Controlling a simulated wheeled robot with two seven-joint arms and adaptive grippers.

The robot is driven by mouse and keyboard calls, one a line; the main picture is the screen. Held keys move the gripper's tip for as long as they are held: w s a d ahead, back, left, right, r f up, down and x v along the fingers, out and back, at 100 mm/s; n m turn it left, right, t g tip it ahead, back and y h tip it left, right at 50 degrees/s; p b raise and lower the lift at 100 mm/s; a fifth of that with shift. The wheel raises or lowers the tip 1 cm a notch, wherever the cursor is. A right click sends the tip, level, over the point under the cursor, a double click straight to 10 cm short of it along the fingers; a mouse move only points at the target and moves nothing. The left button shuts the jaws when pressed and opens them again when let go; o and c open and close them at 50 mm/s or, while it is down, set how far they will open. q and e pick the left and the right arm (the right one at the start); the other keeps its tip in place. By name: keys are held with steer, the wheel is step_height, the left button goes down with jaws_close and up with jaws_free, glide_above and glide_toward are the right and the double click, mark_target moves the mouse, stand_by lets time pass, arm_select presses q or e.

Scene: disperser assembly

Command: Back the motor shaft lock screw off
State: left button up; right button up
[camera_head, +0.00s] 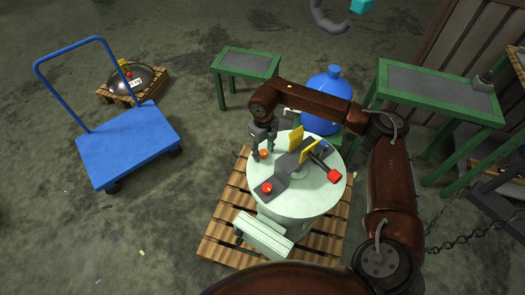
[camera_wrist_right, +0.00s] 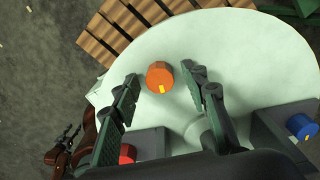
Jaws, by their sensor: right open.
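An orange knob-like screw with a yellow mark (camera_wrist_right: 160,76) stands on the pale round top of the machine (camera_wrist_right: 230,50); it also shows in the head view (camera_head: 263,154). I take it for the motor shaft lock screw, though no label shows. My right gripper (camera_head: 262,148) points down at it from above. In the wrist view the right gripper's fingers (camera_wrist_right: 166,90) are spread, one on each side of the orange screw, with clear gaps and no visible contact. My left gripper does not show in the head view.
A dark bracket (camera_head: 284,178) with a red knob (camera_head: 266,188), yellow plates (camera_head: 296,138) and a red-ended lever (camera_head: 334,176) lies across the top. A blue knob (camera_wrist_right: 301,126) is near the right gripper. The machine stands on a wooden pallet (camera_head: 212,248). A blue cart (camera_head: 128,145) is at left.

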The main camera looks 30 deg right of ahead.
steer(key=shift+c, duration=0.3)
jaws_close()
stand_by(0.3)
